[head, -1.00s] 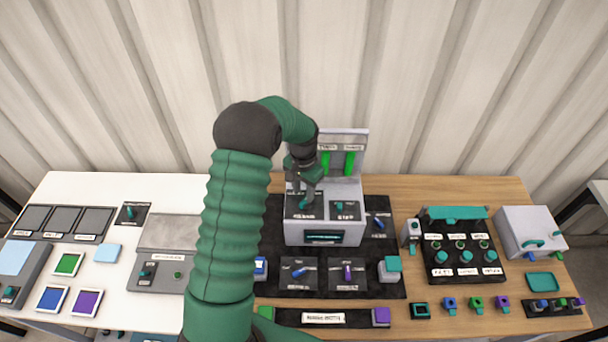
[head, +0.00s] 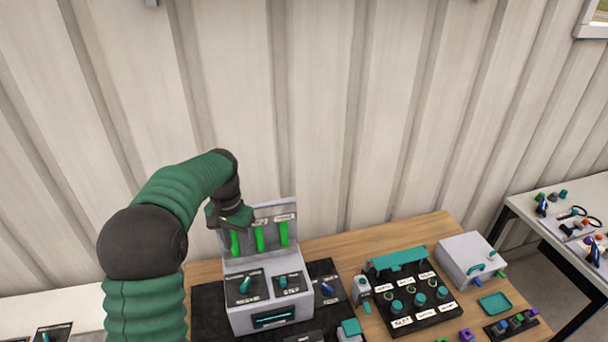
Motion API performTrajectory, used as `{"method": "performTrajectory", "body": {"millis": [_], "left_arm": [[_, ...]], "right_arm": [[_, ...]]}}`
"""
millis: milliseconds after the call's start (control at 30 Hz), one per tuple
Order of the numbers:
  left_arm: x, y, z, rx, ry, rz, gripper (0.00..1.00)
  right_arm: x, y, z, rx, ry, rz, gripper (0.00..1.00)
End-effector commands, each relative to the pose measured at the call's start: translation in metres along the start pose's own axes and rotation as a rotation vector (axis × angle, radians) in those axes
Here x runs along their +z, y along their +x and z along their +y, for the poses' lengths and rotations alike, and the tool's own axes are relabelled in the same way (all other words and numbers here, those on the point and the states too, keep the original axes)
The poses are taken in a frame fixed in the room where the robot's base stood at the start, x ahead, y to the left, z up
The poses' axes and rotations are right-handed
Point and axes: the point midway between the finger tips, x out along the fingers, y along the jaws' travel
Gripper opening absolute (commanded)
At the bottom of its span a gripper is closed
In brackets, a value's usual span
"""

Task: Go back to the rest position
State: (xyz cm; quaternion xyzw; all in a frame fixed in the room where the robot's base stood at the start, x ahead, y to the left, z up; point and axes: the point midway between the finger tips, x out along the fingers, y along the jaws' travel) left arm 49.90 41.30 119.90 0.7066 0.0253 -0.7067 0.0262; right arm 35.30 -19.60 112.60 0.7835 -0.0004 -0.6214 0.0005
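My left arm comes in from the lower left, bends over at the top and points its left gripper (head: 232,217) down. The gripper is dark with green parts and hangs at the upper left of the grey machine (head: 268,318), in front of or above its upright back panel (head: 270,212). Its fingers are too small and overlapped to tell whether they are open or shut. I see nothing clearly held. The teal knob (head: 245,284) on the machine's sloped face is clear of the gripper. My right gripper is not in view.
Upright green bars (head: 259,238) stand on the back panel close to the gripper. To the right are a black panel with teal knobs (head: 407,289), a grey box (head: 470,259) and a teal tray (head: 495,302). A second table (head: 550,222) stands far right. A ribbed wall is behind.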

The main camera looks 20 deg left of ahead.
Motion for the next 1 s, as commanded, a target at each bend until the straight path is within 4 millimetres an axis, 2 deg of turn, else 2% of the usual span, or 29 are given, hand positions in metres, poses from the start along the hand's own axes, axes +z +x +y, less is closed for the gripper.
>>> {"method": "performTrajectory", "body": {"millis": [67, 133, 267, 400, 500, 600, 700, 1000], "left_arm": [[0.001, 0.004, 0.006, -0.002, 0.005, 0.003, 0.35], [0.004, 0.015, 0.024, -0.007, 0.016, 0.014, 0.35], [0.026, 0.051, 0.080, -0.021, 0.043, 0.060, 0.35], [0.071, 0.094, 0.143, -0.025, 0.065, 0.131, 0.35], [0.109, 0.121, 0.175, -0.014, 0.072, 0.178, 0.35], [0.140, 0.140, 0.193, -0.002, 0.075, 0.211, 0.35], [0.157, 0.149, 0.202, 0.007, 0.075, 0.228, 0.35], [0.161, 0.149, 0.203, 0.009, 0.072, 0.231, 0.35]], "right_arm": [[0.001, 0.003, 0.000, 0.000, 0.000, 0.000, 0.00], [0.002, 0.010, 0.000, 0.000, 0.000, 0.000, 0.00], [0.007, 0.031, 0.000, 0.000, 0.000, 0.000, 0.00], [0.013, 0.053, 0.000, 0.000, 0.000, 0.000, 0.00], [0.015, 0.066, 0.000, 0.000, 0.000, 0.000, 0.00], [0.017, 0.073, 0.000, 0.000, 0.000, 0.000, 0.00], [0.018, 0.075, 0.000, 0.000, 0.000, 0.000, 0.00], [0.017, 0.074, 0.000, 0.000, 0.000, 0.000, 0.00]]}}
